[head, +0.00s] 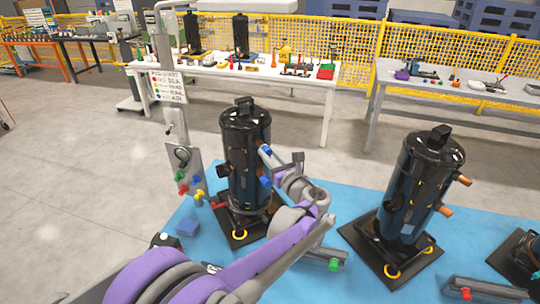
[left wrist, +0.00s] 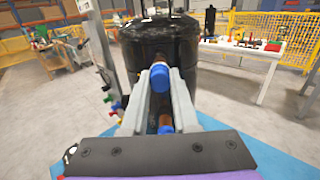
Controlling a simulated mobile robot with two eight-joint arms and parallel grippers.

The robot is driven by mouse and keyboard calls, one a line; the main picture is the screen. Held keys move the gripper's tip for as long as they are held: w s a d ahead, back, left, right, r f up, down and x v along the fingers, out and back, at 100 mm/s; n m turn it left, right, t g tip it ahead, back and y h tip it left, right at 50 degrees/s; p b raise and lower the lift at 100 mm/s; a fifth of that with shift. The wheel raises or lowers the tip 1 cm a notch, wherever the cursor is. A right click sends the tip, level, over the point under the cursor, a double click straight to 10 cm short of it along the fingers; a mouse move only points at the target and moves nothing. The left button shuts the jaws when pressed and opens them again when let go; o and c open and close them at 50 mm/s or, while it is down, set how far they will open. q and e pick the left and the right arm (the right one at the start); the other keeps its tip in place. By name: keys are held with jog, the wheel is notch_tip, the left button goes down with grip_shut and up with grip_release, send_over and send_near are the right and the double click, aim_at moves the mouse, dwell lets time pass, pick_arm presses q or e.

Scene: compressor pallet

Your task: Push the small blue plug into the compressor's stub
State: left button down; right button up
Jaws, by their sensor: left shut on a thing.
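The small blue plug (left wrist: 160,76) is between the fingertips of my left gripper (left wrist: 160,84), against the dark wall of the black compressor (left wrist: 148,40). In the head view the blue plug (head: 266,151) shows at the upper right side of the left compressor (head: 245,135). My left gripper (head: 274,158) is shut on the plug. The upper stub is hidden behind the plug and fingers, so I cannot tell how deep the plug sits. Below, a copper stub (left wrist: 165,119) shows with blue at it (left wrist: 165,130). My right gripper is not in view.
A second black compressor (head: 420,190) with two copper stubs stands to the right on the blue pallet top (head: 340,205). A panel with coloured fittings (head: 185,172) stands close left. Tool tables (head: 215,70) stand behind.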

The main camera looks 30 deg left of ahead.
pick_arm(q)
jog(key=c, duration=0.6)
grip_release()
jog(key=b+v, duration=0.1)
jog(key=v, duration=1)
jog(key=s+a+f+n+g+h, duration=0.2)
jog(key=s+f+n+g+h, duration=0.2)
jog(key=s+f+n+h, duration=0.65)
jog(key=s+d+f+n+h, duration=0.2)
jog(key=s+d+f+n, duration=0.2)
jog(key=s+n, duration=0.3)
jog(key=s+d+f+n+h, duration=0.3)
jog(key=s+d+f+n, duration=0.1)
jog(key=s+d+n, duration=0.1)
jog(key=shift+s+d+f+n, duration=0.3)
jog(key=shift+s+f+n, duration=0.1)
jog(key=shift+s+n, duration=0.55)
